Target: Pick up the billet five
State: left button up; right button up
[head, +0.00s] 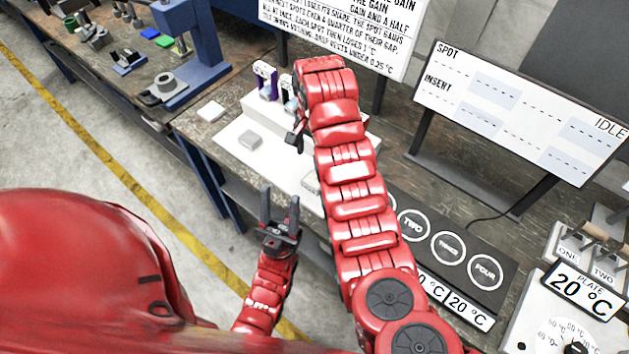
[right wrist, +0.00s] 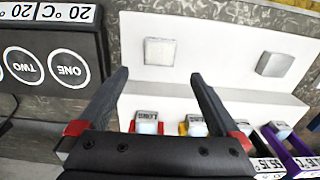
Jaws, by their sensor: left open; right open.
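No block in view carries a readable "five", so I cannot tell which is the billet five. On the white board (head: 229,152), one grey block (head: 250,139) lies left of my right arm and another (head: 312,183) shows beside the arm. My left gripper (head: 280,212) is open and empty, in front of the bench.
Coloured holders with small labelled blocks (right wrist: 147,122) stand along the board, including a purple one (head: 265,82). A dark plate with numbered circles (head: 448,247) lies right of the arm. A blue press (head: 195,60) stands on the left bench. Signs (head: 520,105) stand behind.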

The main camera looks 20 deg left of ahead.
jog(key=b, duration=0.2)
send_over(314, 180)
notch_tip(314, 180, down, 5)
jog(key=shift+r, duration=0.1)
notch_tip(314, 180, down, 4)
jog(key=p, duration=0.3)
jog(key=shift+s+d+f+p, duration=0.1)
jog(key=shift+f+p, duration=0.2)
jog(key=shift+f, duration=0.35)
grip_shut()
